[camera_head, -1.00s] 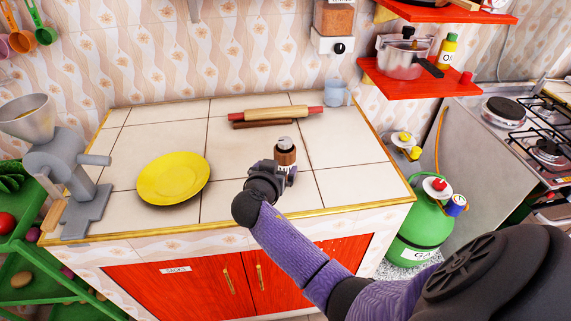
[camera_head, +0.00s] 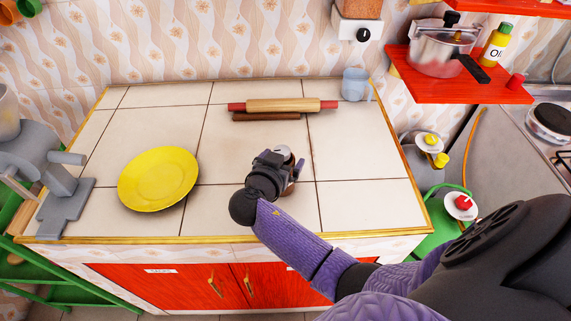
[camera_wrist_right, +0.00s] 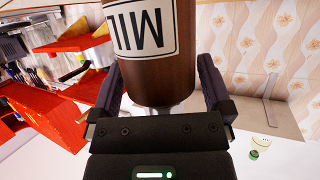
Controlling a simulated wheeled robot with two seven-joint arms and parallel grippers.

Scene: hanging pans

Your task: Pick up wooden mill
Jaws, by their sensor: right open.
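The wooden mill (camera_head: 287,153) stands on the tiled counter, mostly hidden behind my right gripper in the head view; its light round top and a bit of brown body show. In the right wrist view the brown mill (camera_wrist_right: 160,82) with a white label appears upside down, between the two dark fingers. My right gripper (camera_head: 279,163) is open, with a finger on each side of the mill. I cannot tell if the fingers touch it. My left gripper is not in view.
A yellow plate (camera_head: 158,178) lies left of the mill. A rolling pin (camera_head: 285,105) and a blue-grey mug (camera_head: 355,84) are at the back. A grey grinder (camera_head: 65,190) stands at the left edge. The tiles right of the mill are clear.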

